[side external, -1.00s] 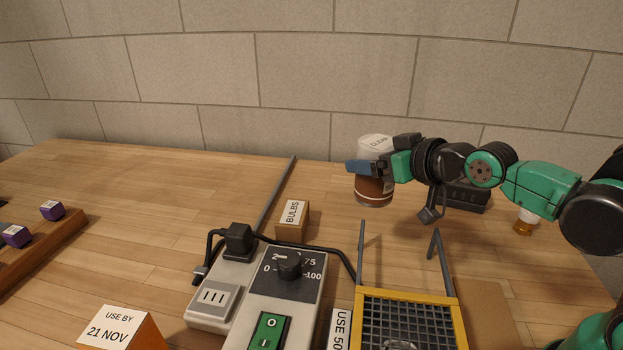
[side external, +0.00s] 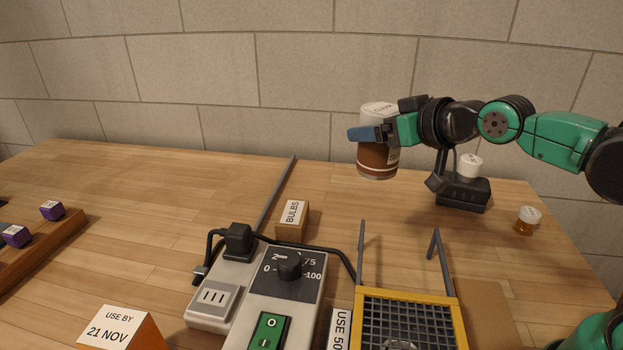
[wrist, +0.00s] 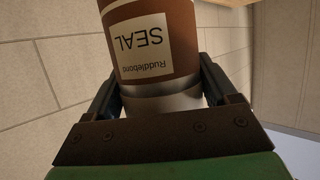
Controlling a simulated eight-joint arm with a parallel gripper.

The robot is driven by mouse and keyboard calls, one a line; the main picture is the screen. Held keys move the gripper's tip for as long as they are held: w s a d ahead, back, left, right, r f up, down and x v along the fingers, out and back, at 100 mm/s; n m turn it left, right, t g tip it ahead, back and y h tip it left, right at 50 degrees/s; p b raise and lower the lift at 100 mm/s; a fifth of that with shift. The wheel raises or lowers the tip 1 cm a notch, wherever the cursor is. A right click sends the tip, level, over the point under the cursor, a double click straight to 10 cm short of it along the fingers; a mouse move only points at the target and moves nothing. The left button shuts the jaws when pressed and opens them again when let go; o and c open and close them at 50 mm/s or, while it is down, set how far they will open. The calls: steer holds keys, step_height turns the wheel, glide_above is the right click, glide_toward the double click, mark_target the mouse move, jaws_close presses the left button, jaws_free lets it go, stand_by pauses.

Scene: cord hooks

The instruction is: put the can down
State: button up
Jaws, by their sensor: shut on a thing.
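The can (side external: 378,160) is brown in its lower part and pale at the top, with a label. My gripper (side external: 372,133) is shut on it around its upper part. It holds the can roughly upright above the back of the wooden table. The far side of the can is hidden.
A black device (side external: 463,193) with a white-topped item and a small amber jar (side external: 527,220) stand to the right. A "BULBS" box (side external: 292,218), a grey control unit (side external: 290,275) with a cord, and a yellow-framed grille (side external: 408,318) lie in front. The back left table is clear.

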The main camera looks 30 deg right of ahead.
steer(key=shift+d+f+m+h, duration=0.4)
steer(key=shift+d+f+h, duration=0.1)
steer(key=shift+f, duration=0.1)
steer(key=s+d+f+m+g+h, duration=0.2)
steer(key=d+m+g+h, duration=0.2)
steer(key=d+m+h, duration=0.15)
steer(key=s+d+f+m+g+h, duration=0.2)
steer(key=s+d+m+g+h, duration=0.1)
steer(key=d+m+h, duration=0.25)
steer(key=s+d+r+m+g, duration=0.5)
steer(key=s+r+m+g, duration=0.15)
steer(key=m+g, duration=0.7)
steer(key=shift+n, duration=0.55)
steer(key=shift+a+f, duration=0.15)
steer(key=shift+f, duration=4.6)
steer(key=shift+a+f, duration=0.15)
steer(key=shift+f, duration=4.55)
steer(key=o, duration=1.4)
